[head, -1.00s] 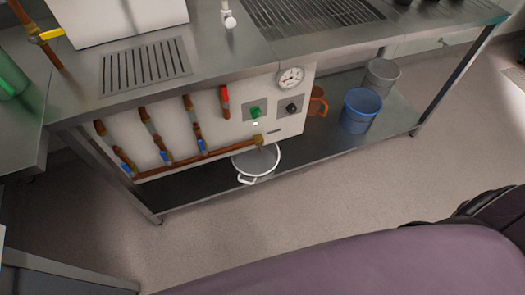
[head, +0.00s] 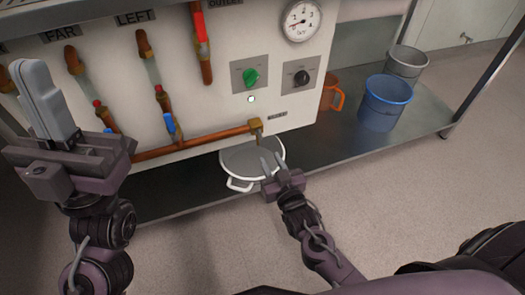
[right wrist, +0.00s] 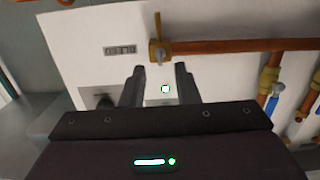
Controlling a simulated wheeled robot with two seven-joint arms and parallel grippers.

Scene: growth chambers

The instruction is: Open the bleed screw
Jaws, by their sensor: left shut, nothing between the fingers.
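My left gripper (head: 35,75) is shut and empty at the far left, fingers pointing up.
A white pot (head: 236,178) stands on the lower shelf under the fitting. The panel carries a green knob (head: 251,77), a black knob (head: 302,78), a gauge (head: 301,21) and several valves. An orange jug (head: 332,95), blue bucket (head: 385,103) and grey bucket (head: 406,62) stand right.

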